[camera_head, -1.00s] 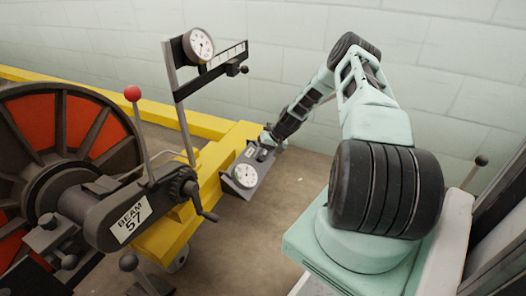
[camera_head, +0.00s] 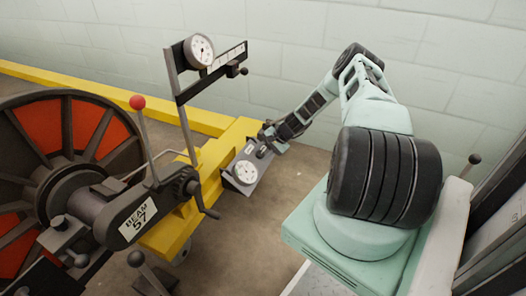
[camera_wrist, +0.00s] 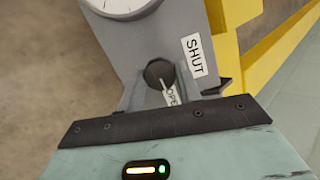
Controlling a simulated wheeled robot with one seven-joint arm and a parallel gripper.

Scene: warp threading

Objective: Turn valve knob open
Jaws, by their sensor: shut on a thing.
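The valve knob (camera_wrist: 159,72) is a dark round knob on a grey panel (camera_wrist: 135,42) in the wrist view. A pale pointer line on it points down toward the OPEN label (camera_wrist: 171,96), which is partly covered. The SHUT label (camera_wrist: 195,57) is to the knob's right. My gripper (camera_wrist: 162,86) is shut on the knob, close against the panel. In the head view, my gripper (camera_head: 268,136) reaches the same panel, beside a white dial gauge (camera_head: 246,171). The knob is small and mostly hidden there.
A yellow frame (camera_head: 205,165) carries the panel. To the left stand a post with another gauge (camera_head: 199,48), a red-ball lever (camera_head: 138,102), a crank (camera_head: 208,212) and a large beam wheel (camera_head: 68,125). A block wall is behind. Floor between machine and my base is clear.

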